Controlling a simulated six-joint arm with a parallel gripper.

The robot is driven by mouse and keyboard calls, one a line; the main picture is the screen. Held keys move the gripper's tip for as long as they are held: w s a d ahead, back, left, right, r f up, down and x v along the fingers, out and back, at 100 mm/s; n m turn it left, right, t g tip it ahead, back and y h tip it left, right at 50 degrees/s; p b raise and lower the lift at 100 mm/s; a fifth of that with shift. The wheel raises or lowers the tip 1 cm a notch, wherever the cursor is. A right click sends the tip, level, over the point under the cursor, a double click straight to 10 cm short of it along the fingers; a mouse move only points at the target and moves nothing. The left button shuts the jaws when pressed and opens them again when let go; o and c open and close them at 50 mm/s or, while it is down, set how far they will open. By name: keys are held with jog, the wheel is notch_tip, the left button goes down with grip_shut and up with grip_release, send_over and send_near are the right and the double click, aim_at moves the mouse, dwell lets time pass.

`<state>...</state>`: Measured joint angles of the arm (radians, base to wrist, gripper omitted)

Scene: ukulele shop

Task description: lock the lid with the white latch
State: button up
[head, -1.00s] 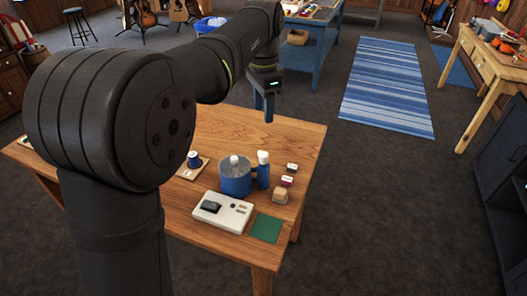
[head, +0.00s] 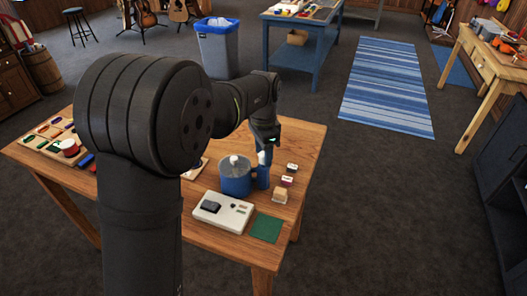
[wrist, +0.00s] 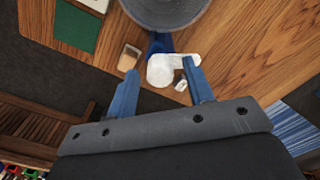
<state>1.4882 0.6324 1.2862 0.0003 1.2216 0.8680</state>
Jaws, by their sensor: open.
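The blue pot (head: 236,183) stands on the wooden table with a grey lid (head: 225,166) on it; the lid has a white knob (head: 234,159). The lid (wrist: 165,10) is partly cut off in the wrist view. A blue post (head: 262,181) stands close at the pot's right and carries the white latch (head: 262,157). In the wrist view the latch (wrist: 160,70) has a short arm pointing right, beside the lid rather than over it. My gripper (wrist: 160,72) is open, its blue fingers on either side of the latch. The right fingertip is close to the arm's end; contact is unclear.
A white box with a dark panel (head: 222,211) and a green square (head: 266,228) lie in front of the pot. A tan block (head: 280,196) and small labelled pieces (head: 287,180) sit right of the post. My arm hides part of the left table.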

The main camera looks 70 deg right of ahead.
jog(key=c, duration=1)
jog(key=shift+n, duration=0.3)
jog(key=n, duration=1.1)
jog(key=shift+n, duration=2.1)
